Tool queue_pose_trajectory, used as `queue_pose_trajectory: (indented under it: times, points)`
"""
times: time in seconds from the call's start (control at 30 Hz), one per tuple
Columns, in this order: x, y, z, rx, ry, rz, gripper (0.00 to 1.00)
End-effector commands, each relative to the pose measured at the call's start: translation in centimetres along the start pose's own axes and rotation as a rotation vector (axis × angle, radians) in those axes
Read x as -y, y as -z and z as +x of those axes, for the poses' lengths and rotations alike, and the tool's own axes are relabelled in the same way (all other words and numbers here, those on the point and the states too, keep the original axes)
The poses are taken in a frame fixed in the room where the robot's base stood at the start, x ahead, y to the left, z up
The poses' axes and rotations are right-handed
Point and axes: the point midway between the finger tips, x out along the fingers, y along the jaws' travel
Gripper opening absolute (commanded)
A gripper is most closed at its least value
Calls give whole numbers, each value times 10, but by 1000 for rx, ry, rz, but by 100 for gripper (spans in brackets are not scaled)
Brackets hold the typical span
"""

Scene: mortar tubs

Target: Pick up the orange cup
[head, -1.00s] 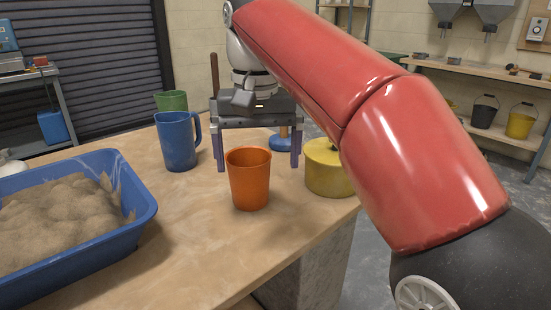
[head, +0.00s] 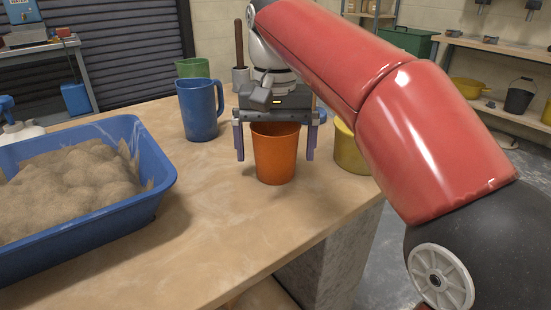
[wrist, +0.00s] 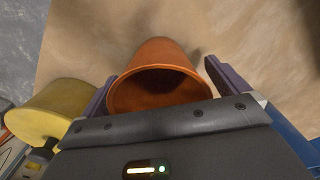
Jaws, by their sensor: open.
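The orange cup (head: 275,158) stands upright on the wooden table in the head view. My gripper (head: 275,156) is open, with its two purple-grey fingers spread on either side of the cup's upper part. The gripper's palm hides the cup's far rim in the head view. In the wrist view the orange cup (wrist: 160,80) shows its open mouth between the two fingers, with a gap at the right finger. The left finger looks close to the cup; I cannot tell if it touches.
A yellow pot (head: 350,152) stands close to the right of the gripper. A blue pitcher (head: 199,110) and a green cup (head: 190,68) stand behind left. A blue tub (head: 150,190) of sand fills the table's left. The table front (head: 225,235) is clear.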

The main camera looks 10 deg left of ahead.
Motion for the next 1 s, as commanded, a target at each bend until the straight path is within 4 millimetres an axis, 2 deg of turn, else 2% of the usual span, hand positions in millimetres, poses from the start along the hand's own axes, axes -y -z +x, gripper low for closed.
queue_pose_trajectory:
  times: [0.23, 0.63, 1.0]
  points:
    - [0, 0, 2, 0, 0, 0, 99]
    - [0, 0, 1, -1, 0, 0, 48]
    - [-1, 0, -2, -1, 0, 0, 48]
